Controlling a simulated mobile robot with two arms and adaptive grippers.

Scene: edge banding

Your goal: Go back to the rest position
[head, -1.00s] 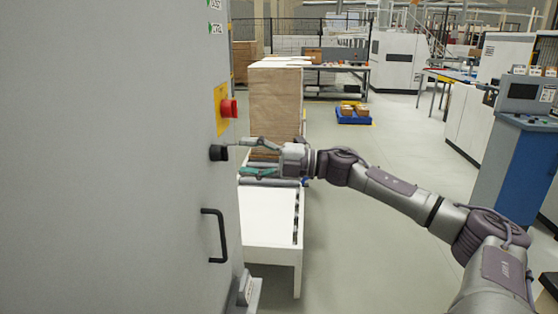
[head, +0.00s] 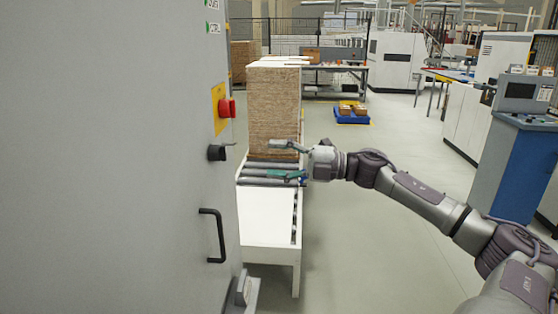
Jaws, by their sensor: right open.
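My right gripper (head: 280,160) is open and empty, its fingers pointing left over the roller conveyor, in front of the stack of boards. It is apart from the grey cabinet (head: 110,160) on the left. The black rotary knob (head: 217,152) on the cabinet's side is clear of the fingers. A red button (head: 227,108) on a yellow plate sits above the knob.
A stack of wooden boards (head: 273,105) stands on the roller conveyor (head: 268,220). A black handle (head: 214,235) juts from the cabinet. A blue console (head: 517,165) stands at the right. A blue pallet with boxes (head: 351,116) is farther back. Open floor lies between.

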